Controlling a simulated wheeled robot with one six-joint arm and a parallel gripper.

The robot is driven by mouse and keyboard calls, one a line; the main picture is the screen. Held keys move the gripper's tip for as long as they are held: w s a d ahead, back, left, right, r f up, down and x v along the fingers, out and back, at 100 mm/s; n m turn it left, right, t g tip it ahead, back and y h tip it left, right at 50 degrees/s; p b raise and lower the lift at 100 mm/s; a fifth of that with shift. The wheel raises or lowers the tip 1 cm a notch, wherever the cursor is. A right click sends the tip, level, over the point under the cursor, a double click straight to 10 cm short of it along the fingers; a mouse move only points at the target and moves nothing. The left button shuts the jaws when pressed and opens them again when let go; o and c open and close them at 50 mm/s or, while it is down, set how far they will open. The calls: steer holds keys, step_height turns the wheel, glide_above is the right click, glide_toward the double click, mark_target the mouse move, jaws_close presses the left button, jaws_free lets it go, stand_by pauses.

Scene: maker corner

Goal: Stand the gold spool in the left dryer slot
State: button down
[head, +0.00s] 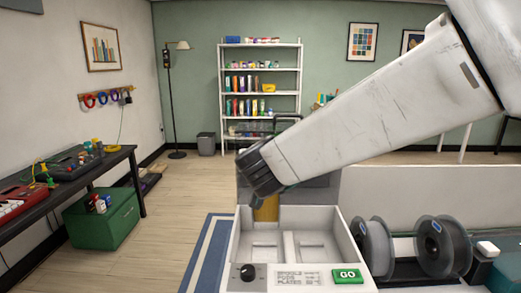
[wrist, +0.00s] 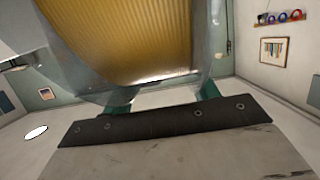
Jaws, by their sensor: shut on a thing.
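The gold spool (head: 266,208) shows as a small gold patch below my gripper (head: 262,192), at the back of the white dryer (head: 237,258). In the wrist view the spool's gold winding (wrist: 150,40) fills the top centre, between clear flanges. My gripper (wrist: 165,97) is shut on it; teal finger parts show at both sides. The dryer is open on top, with a left slot (head: 262,250) and a right slot (head: 310,250), both empty where visible. The spool is above or behind the left slot; I cannot tell whether it touches the dryer.
A dark bench (head: 128,153) with a green box (head: 105,220) is at left. Open floor lies between.

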mark_target(265, 205)
steer(key=shift+a+f, duration=0.1)
steer(key=shift+f, duration=5.15)
steer(key=shift+c, duration=1.8)
jaws_free()
steer(key=shift+s+f, duration=0.1)
steer(key=v, duration=0.7)
steer(key=shift+s+r, duration=0.25)
steer(key=shift+s, duration=0.1)
